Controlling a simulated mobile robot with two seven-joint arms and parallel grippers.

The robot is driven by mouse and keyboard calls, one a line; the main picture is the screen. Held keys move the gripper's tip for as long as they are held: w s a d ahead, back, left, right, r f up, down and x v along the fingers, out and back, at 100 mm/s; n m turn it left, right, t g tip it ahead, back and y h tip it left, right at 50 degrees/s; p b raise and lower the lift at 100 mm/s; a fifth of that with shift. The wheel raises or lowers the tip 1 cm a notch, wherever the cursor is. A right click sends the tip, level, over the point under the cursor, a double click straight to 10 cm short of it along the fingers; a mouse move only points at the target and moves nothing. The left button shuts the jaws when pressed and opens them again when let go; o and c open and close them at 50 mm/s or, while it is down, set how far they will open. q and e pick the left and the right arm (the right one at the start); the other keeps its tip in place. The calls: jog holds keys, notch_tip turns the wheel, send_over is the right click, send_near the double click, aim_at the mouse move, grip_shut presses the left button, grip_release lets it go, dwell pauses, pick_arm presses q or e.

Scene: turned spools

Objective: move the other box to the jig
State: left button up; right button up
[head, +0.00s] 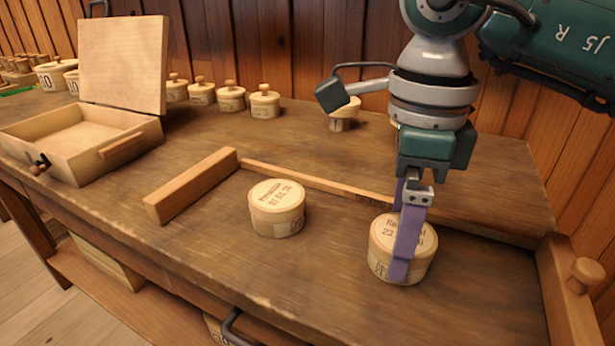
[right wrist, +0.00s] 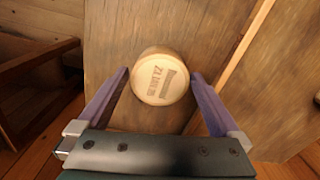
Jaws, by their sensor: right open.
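Two round wooden boxes with printed lids stand on the bench in the head view: a left box (head: 277,208) and a right box (head: 382,262). The jig looks like a corner of a thick wooden block (head: 192,187) and a long thin strip (head: 315,180); the left box stands inside this corner, apart from the block. My right gripper (head: 401,238) points down at the right box, one purple finger in front of it. In the right wrist view the box (right wrist: 160,80) sits between the open fingers (right wrist: 160,73), with small gaps visible. My left gripper is not in view.
An open wooden case (head: 80,140) with its lid up stands at the left. Several knobbed wooden pots (head: 231,98) line the back. A raised wooden edge with a knob (head: 586,274) bounds the right side. Bench between the two boxes is clear.

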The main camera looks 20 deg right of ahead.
notch_tip(320, 180, up, 11)
jog(key=shift+f+p, duration=0.15)
jog(key=shift+p, duration=0.25)
